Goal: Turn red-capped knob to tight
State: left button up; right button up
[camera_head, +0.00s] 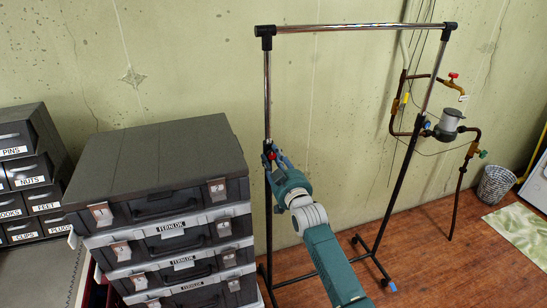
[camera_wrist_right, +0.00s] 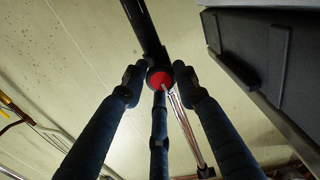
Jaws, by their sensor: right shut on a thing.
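The red-capped knob (camera_head: 271,156) sits on the left upright of a metal garment rack (camera_head: 267,95). In the right wrist view the round red cap (camera_wrist_right: 157,78) is close ahead, in the middle, against the dark pole. My right gripper (camera_head: 273,161) reaches up to it from below right. Its blue fingers stand around the knob (camera_wrist_right: 158,84), shut on it, with the tips at its sides. The knob's body is mostly hidden by the fingers. An exact turn angle or tightness cannot be seen. My left gripper is not in view.
Stacked grey toolboxes (camera_head: 160,150) stand close on the left of the rack, beside my right gripper. Labelled drawers (camera_head: 30,160) are farther left. Pipes with a red-handled tap (camera_head: 453,76) run along the wall at right. A wire bin (camera_head: 495,184) stands on open wooden floor.

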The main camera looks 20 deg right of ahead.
jog(key=shift+s+f+m, duration=0.1)
jog(key=shift+f+m, duration=0.3)
jog(key=shift+m, duration=0.2)
jog(key=shift+f, duration=0.1)
jog(key=o, duration=1)
jog(key=shift+o, duration=0.7)
jog(key=shift+s+r, duration=0.2)
jog(key=shift+r, duration=0.05)
jog(key=s, duration=1.1)
jog(key=shift+s+d, duration=0.15)
jog(key=shift+d, duration=0.05)
jog(key=shift+f, duration=0.15)
